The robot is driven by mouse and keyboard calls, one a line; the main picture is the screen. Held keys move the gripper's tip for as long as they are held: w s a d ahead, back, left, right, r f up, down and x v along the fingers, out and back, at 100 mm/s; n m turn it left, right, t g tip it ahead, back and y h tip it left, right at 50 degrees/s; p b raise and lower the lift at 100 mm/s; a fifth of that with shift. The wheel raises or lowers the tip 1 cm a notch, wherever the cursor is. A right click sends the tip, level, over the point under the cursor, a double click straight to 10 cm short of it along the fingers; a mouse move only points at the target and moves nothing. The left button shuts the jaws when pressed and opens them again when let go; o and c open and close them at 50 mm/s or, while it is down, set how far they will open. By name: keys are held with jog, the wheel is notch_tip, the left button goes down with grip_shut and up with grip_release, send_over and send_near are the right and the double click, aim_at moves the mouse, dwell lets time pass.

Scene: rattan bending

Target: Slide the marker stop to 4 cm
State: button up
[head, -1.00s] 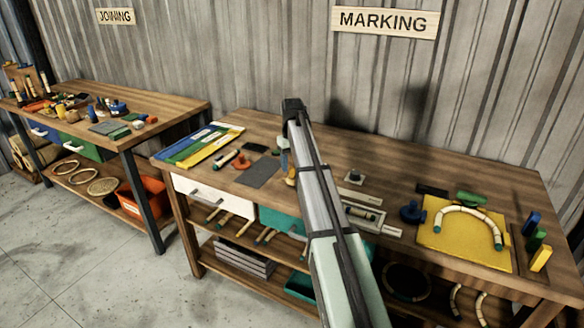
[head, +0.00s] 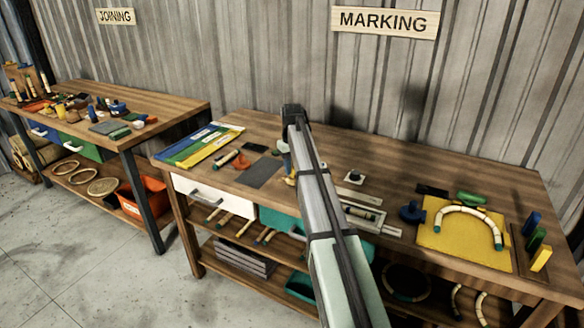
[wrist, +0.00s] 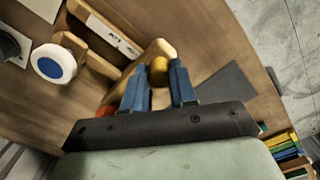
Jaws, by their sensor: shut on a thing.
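In the wrist view my gripper (wrist: 158,76) has two blue fingers, one on each side of a small yellow knob (wrist: 159,66), and is shut on it. The knob looks like the handle of the marker stop. It sits at a pale wooden piece (wrist: 141,66) of a wooden fixture. A white strip, apparently a scale (wrist: 113,33), lies along the fixture; its marks are too small to read. In the head view my arm hides most of the gripper and fixture.
A white disc with a blue centre (wrist: 54,63) stands beside the fixture. A dark grey mat (head: 260,172) lies on the marking bench (head: 400,160). A yellow board (head: 450,257) with a curved rattan piece (head: 455,211) is on the right.

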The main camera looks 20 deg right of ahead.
grip_shut()
jog(key=shift+s+d, duration=1.2)
jog(key=shift+d, duration=0.05)
jog(key=o, duration=0.8)
grip_release()
